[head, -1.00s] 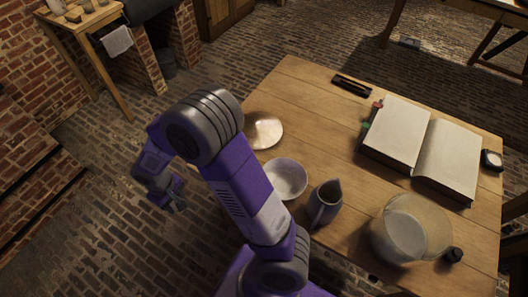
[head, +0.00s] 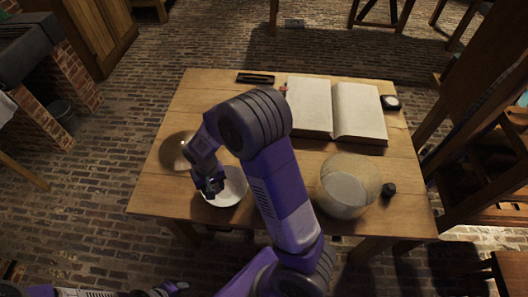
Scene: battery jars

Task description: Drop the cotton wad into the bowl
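The white bowl (head: 232,194) stands near the front left of the wooden table. My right gripper (head: 212,191) hangs over the bowl's left part, pointing down, and covers some of it. Its fingers are small and dark here, so I cannot tell whether they are open or shut. I cannot make out the cotton wad, neither in the fingers nor in the visible part of the bowl. Part of my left arm, with what looks like its gripper (head: 172,289), shows at the bottom left edge, away from the table; its finger state is unclear.
A shiny round dish (head: 174,152) lies left of the bowl. A large glass jar (head: 348,190) and a small black bottle (head: 389,190) stand at the right. An open book (head: 335,108), a dark case (head: 255,78) and a small black-rimmed device (head: 391,102) lie toward the back.

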